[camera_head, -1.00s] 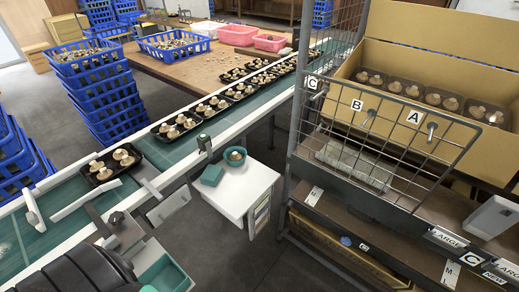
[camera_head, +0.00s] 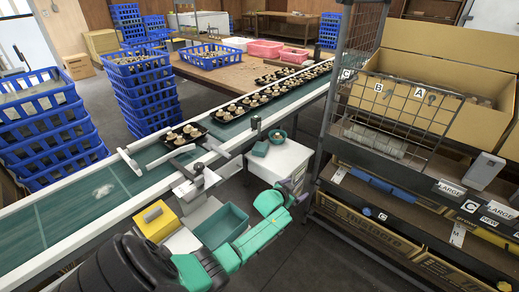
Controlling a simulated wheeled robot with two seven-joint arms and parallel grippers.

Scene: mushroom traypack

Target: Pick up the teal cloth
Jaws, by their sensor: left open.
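The teal cloth (camera_head: 259,149) is a small folded block on the white cabinet top (camera_head: 284,160), next to a teal bowl (camera_head: 278,136). My left arm reaches in from the bottom left. Its gripper (camera_head: 296,187) is beside the cabinet's front side, lower in the picture than the cloth and apart from it. The gripper is open and small in the view, and I see nothing held in it. My right gripper is not in view.
The conveyor (camera_head: 120,183) with black mushroom trays runs behind the cabinet. A teal bin (camera_head: 220,226) and a yellow box (camera_head: 156,221) stand left of my arm. A wire-fronted shelf rack (camera_head: 330,140) with cardboard boxes rises at the right. Blue crates (camera_head: 150,98) are stacked behind.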

